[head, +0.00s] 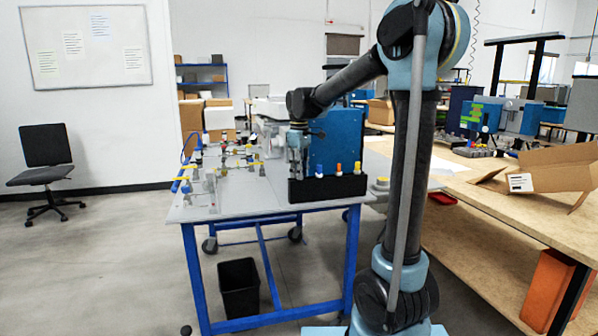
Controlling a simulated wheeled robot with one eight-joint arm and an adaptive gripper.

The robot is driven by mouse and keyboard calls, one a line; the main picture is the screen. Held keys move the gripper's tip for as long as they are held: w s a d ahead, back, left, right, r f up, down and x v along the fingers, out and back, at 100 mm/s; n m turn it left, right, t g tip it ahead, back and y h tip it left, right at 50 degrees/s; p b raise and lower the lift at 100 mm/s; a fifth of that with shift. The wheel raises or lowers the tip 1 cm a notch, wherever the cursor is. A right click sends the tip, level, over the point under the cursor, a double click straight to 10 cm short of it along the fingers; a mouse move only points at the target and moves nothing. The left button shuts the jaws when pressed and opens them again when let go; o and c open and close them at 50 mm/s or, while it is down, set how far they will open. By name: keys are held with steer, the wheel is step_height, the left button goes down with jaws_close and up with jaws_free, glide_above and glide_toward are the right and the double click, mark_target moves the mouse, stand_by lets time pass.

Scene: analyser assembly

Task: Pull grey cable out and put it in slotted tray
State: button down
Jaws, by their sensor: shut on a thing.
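A long black holder (328,189) stands at the front right of the grey table. Several plugs with coloured tops, yellow and orange among them, stand in a row along its top. My gripper (298,168) points down over the left end of this holder. It is shut on a small greyish thing that looks like the grey cable's end; the fingers hide most of it, and I cannot tell whether it touches the holder. A blue panelled unit (342,138) stands right behind. No other slotted tray can be made out clearly.
Several small coloured fittings and cables (226,158) stand on the left part of the table (235,204). The table's front middle is clear. A wooden bench (480,190) with an open cardboard box (550,172) is at the right. A black bin (239,286) stands under the table.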

steer(key=c, duration=1.3)
jaws_free()
steer(key=shift+c, duration=0.2)
steer(key=shift+r, duration=0.1)
steer(key=shift+r, duration=3.4)
steer(key=s+d+f+m+t, duration=0.1)
steer(key=s+d+f+m, duration=0.2)
steer(key=s+d+f, duration=0.4)
steer(key=s+d+f+m, duration=0.25)
steer(key=s+d, duration=0.25)
steer(key=s, duration=0.4)
steer(key=s+d+f+m+t, duration=0.1)
steer(key=s+d+f+m, duration=0.2)
steer(key=s+d+f, duration=0.35)
steer(key=s+d+f+m, duration=0.2)
steer(key=s+f+m, duration=0.1)
steer(key=s+f, duration=0.5)
steer(key=shift+s+d, duration=0.4)
steer(key=shift+s, duration=0.2)
